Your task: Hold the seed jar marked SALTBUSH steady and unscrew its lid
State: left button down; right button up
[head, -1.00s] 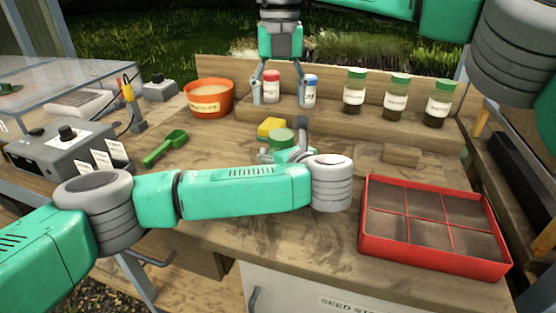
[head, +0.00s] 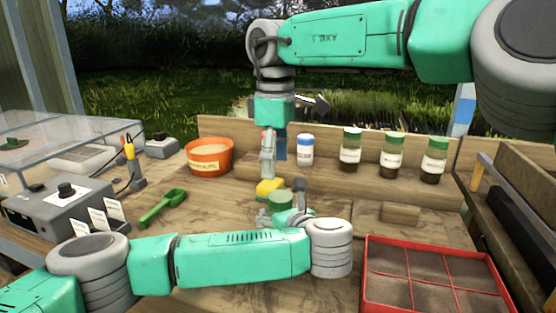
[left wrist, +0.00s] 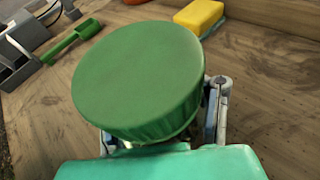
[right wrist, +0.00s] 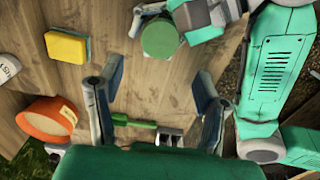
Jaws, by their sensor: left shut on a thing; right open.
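A jar with a green lid (head: 280,198) stands on the bench near the middle; its label is hidden. The lid also fills much of the left wrist view (left wrist: 138,68) and shows at the top of the right wrist view (right wrist: 160,38). My left gripper (head: 282,212) is shut around the jar below the lid. The lid appears to be on the jar. My right gripper (head: 271,165) points down, above and behind the lid, seen edge-on in the head view. In the right wrist view its fingers (right wrist: 155,105) are spread apart and empty, clear of the lid.
A yellow sponge (head: 269,187) lies close behind the jar. A blue-lidded jar (head: 305,150) and several green-lidded jars (head: 392,151) stand on the back shelf. An orange pot (head: 210,158), a green scoop (head: 163,208) and a red divided tray (head: 368,275) lie around.

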aim_at(275, 195)
jog(key=shift+m, duration=0.9)
pick_arm(q)
jog(key=shift+a, duration=0.25)
pick_arm(e)
jog(key=shift+a+m, duration=0.1)
jog(key=shift+m, duration=1)
pick_arm(q)
jog(key=shift+a, duration=0.15)
pick_arm(e)
jog(key=shift+a+f+m, duration=0.15)
jog(key=shift+f+m, duration=0.15)
pick_arm(q)
jog(key=shift+d, duration=0.3)
pick_arm(e)
jog(key=f, duration=0.6)
jog(key=shift+w+d, duration=0.1)
jog(key=shift+d, duration=0.25)
pick_arm(q)
jog(key=shift+a, duration=0.1)
pick_arm(e)
jog(key=shift+a+f, duration=0.1)
jog(key=shift+f, duration=0.55)
jog(key=shift+a, duration=0.1)
